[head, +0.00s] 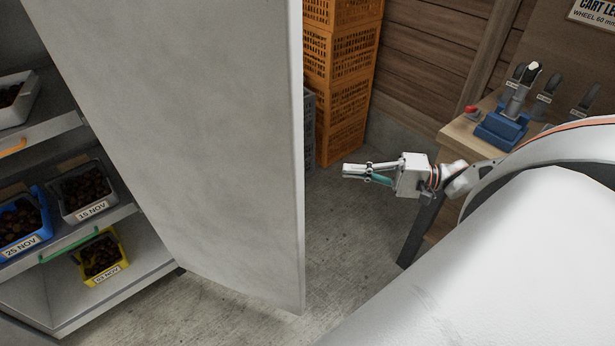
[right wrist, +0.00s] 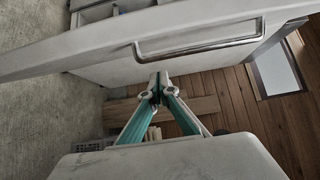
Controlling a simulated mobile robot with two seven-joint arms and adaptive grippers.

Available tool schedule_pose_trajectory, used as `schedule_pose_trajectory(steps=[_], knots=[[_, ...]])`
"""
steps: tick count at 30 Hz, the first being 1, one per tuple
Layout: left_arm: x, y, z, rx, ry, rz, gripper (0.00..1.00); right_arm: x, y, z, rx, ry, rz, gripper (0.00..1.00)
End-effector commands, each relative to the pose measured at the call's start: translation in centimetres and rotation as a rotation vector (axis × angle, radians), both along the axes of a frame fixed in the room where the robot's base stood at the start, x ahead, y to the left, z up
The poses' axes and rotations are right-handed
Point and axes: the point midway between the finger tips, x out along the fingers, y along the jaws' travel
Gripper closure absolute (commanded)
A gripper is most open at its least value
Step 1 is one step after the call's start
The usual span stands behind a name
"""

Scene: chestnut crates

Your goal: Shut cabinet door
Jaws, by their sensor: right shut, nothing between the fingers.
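The cabinet door (head: 190,130) is a large light grey panel. It stands open in the head view, swung out from the cabinet (head: 70,320) with its free edge toward the right. The door (right wrist: 50,55) also crosses the top of the right wrist view, with a metal bar handle (right wrist: 200,42) on its face. My right gripper (head: 345,171) is to the right of the door's free edge, apart from it in the head view. Its fingers (right wrist: 155,93) are shut and empty, below the handle in the wrist picture. My left gripper is not in view.
Cabinet shelves hold bins of chestnuts, including a blue bin (head: 22,243), a grey bin (head: 95,208) and a yellow bin (head: 120,275). Orange crates (head: 340,90) are stacked behind the door. A wooden workbench (head: 455,135) with a blue device (head: 505,130) stands at the right. Bare floor (head: 340,245) lies between.

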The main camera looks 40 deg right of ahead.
Motion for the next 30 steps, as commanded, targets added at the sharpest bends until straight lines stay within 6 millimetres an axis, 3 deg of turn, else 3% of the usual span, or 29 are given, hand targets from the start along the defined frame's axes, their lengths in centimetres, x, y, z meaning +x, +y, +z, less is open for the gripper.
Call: schedule_pose_trajectory(steps=[22, 30], knots=[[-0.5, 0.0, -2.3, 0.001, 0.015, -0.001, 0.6, 6.7, 7.2, 0.1, 0.005, -0.002, 0.001, 1.0], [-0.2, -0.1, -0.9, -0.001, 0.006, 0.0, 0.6, 5.0, 9.7, 0.2, 0.005, 0.002, 0.002, 1.0]])
